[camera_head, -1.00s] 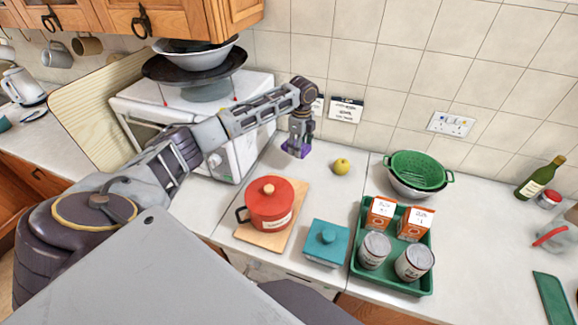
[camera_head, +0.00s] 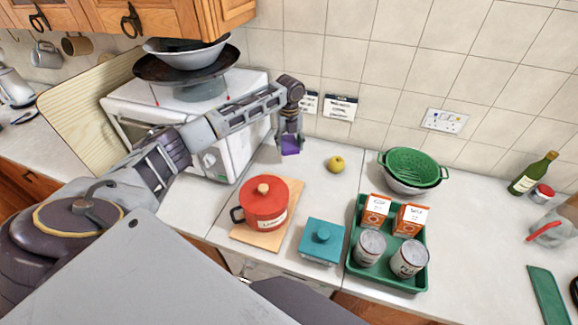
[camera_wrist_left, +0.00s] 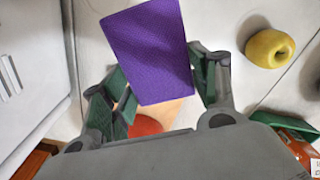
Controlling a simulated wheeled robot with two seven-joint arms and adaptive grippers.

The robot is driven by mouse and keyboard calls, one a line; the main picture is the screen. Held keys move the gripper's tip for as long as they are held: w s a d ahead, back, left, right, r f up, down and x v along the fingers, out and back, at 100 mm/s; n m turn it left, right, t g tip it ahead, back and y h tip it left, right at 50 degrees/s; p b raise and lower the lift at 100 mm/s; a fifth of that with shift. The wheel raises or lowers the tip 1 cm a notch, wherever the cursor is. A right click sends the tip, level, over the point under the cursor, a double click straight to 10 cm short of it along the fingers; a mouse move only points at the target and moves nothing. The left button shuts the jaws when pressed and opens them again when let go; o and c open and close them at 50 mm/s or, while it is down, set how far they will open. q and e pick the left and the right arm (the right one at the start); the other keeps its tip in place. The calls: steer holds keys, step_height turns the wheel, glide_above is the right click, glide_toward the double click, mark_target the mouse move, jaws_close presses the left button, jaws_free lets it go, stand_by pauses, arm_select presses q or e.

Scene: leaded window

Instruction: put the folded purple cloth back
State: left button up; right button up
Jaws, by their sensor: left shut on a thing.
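The folded purple cloth (camera_head: 290,146) is held in my left gripper (camera_head: 289,142), above the counter between the white oven and the yellow apple. In the left wrist view the cloth (camera_wrist_left: 150,48) shows as a flat purple slab between the two fingers of the left gripper (camera_wrist_left: 160,85), which is shut on it. The cloth hides part of the counter and part of the red pot behind it. Whether its lower edge touches the counter cannot be told for sure; it looks slightly raised. My right gripper is not in view.
A red pot (camera_head: 263,205) on a wooden board (camera_head: 262,238), a teal box (camera_head: 322,242) and a green tray (camera_head: 388,278) with cans and cartons stand in front. A yellow apple (camera_head: 336,164) and green colander (camera_head: 413,168) are to the right. The white oven (camera_head: 240,145) is close left.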

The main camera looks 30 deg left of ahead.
arm_select(q)
steer(key=shift+m, duration=0.9)
steer(key=shift+f, duration=0.5)
steer(key=b, duration=0.2)
glide_above(289, 168)
step_height(289, 168, down, 4)
steer(key=shift+d+f, duration=0.1)
steer(key=shift+f+b, duration=0.35)
steer(key=shift+f, duration=0.2)
steer(key=shift+f, duration=0.1)
steer(key=shift+f+b, duration=1.75)
steer(key=shift+b, duration=0.15)
steer(key=shift+f, duration=0.1)
